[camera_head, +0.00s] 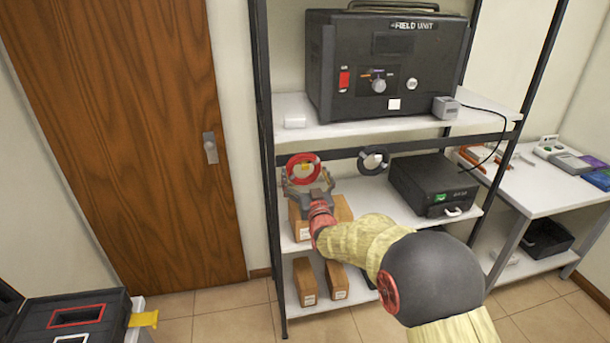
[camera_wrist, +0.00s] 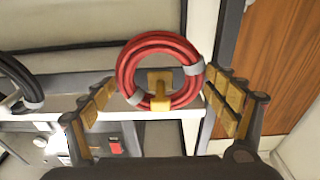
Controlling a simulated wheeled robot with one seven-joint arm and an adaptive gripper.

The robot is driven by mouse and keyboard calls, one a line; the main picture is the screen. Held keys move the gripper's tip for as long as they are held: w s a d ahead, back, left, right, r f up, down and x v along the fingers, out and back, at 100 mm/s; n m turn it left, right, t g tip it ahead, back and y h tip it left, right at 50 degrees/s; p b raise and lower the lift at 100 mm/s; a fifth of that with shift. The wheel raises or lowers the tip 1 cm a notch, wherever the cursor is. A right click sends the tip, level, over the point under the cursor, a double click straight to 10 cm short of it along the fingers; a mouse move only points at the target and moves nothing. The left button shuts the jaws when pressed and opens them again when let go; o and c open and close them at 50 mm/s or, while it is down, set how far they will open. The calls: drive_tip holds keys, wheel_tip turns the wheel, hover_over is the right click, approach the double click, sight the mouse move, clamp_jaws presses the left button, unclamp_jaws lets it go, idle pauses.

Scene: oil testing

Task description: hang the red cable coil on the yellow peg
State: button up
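The red cable coil (camera_head: 290,170) is a ring with grey bands, upright at the shelf's crossbar. It also shows in the wrist view (camera_wrist: 127,66), which looks upside down. The yellow peg (camera_wrist: 158,80) passes through the coil's opening, its end overlapping the ring's inner edge; the coil appears to hang on it. The peg (camera_head: 305,168) shows small in the head view. My gripper (camera_wrist: 160,92) is open, with one finger on each side of the coil and visible gaps between. In the head view my gripper (camera_head: 307,184) is just before the coil and partly hides its lower area.
A black coil (camera_head: 374,160) hangs right of the red one. A field unit (camera_head: 390,65) stands on the shelf above. A black case (camera_head: 435,185) and cardboard boxes (camera_head: 300,222) sit on the shelf below. Shelf posts (camera_head: 264,150) stand close on the left.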

drive_tip(key=shift+o, duration=1.3)
drive_tip(key=shift+s, duration=0.1)
drive_tip(key=v, duration=1.2)
wheel_tip(320, 180, down, 12)
drive_tip(key=s+g+h, duration=0.1)
drive_tip(key=s+g, duration=0.1)
drive_tip(key=g, duration=0.3)
drive_tip(key=s+d+f+g+h, duration=0.2)
drive_tip(key=s+d+f+g, duration=0.25)
drive_tip(key=s, duration=0.45)
drive_tip(key=s+d+r+m+g+h, duration=0.1)
drive_tip(key=s+d+r+g, duration=0.35)
drive_tip(key=s, duration=0.75)
drive_tip(key=s+d+r+m+g+h, duration=0.1)
drive_tip(key=s+d+r, duration=0.5)
drive_tip(key=s, duration=0.7)
drive_tip(key=s+d+r+m+t, duration=0.1)
drive_tip(key=s+d+r+t, duration=0.1)
drive_tip(key=s+d+r, duration=0.3)
wheel_tip(320, 180, up, 3)
drive_tip(key=shift+f, duration=0.15)
